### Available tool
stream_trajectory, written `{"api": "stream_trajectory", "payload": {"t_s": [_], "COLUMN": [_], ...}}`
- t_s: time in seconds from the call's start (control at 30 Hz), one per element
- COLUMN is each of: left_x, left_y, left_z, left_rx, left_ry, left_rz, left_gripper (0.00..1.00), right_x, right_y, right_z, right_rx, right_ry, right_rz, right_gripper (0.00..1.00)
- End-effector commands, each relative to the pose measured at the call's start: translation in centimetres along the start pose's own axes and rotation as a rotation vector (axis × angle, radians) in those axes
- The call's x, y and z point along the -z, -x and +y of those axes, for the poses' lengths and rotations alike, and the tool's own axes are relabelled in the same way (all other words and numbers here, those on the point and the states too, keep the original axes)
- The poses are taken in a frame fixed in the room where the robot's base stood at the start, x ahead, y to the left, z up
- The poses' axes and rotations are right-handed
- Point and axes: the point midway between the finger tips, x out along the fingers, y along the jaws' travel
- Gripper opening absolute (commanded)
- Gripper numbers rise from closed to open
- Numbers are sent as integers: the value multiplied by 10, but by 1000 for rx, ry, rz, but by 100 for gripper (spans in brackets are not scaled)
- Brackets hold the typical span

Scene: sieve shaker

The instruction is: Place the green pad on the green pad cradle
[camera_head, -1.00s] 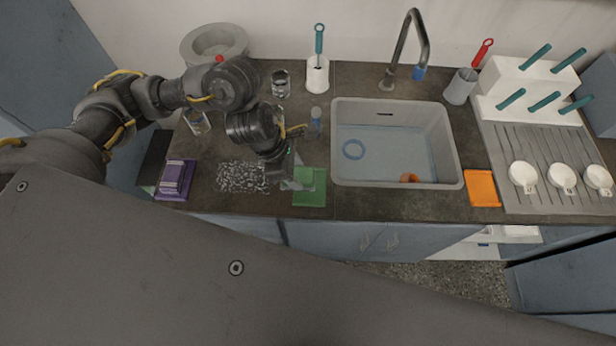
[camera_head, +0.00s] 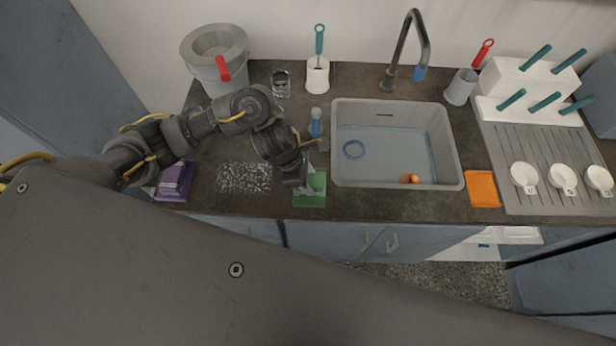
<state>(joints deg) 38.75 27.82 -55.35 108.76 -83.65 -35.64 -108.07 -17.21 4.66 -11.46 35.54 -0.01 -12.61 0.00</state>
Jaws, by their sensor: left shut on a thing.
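The green pad cradle (camera_head: 311,201) lies flat on the dark counter, left of the sink near the front edge. The green pad (camera_head: 314,182) is at the cradle, partly hidden by my left gripper. My left gripper (camera_head: 303,186) is over the left part of the cradle, pointing down, and is shut on the green pad. Its fingertips are small and dark here, and I cannot tell whether the pad rests on the cradle or is just above it. My right gripper is not in view.
A speckled patch (camera_head: 244,178) and a purple pad in its holder (camera_head: 174,182) lie to the left. A blue-capped bottle (camera_head: 316,124) stands behind the gripper. The sink (camera_head: 455,165) and orange pad (camera_head: 482,188) are to the right. A grey bucket (camera_head: 208,75) stands at the back left.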

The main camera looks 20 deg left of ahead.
Motion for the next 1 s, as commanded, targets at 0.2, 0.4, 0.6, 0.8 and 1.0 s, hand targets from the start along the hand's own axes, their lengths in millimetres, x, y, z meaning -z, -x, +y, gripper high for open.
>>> {"api": "stream_trajectory", "payload": {"t_s": [0.2,0.4,0.6,0.8,1.0], "left_x": [1,1,1,-1,-1], "left_y": [-3,-2,-2,6,44], "left_z": [0,0,0,1,3], "left_rx": [0,0,0,-3,-8], "left_ry": [0,0,0,-2,-7], "left_rz": [0,0,0,-1,0], "left_gripper": [16,66,66,66,66], "right_x": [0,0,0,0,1], "right_y": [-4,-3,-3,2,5], "right_z": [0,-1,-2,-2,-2], "right_rx": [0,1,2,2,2], "right_ry": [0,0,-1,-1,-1], "right_rz": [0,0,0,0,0], "right_gripper": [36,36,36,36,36]}}
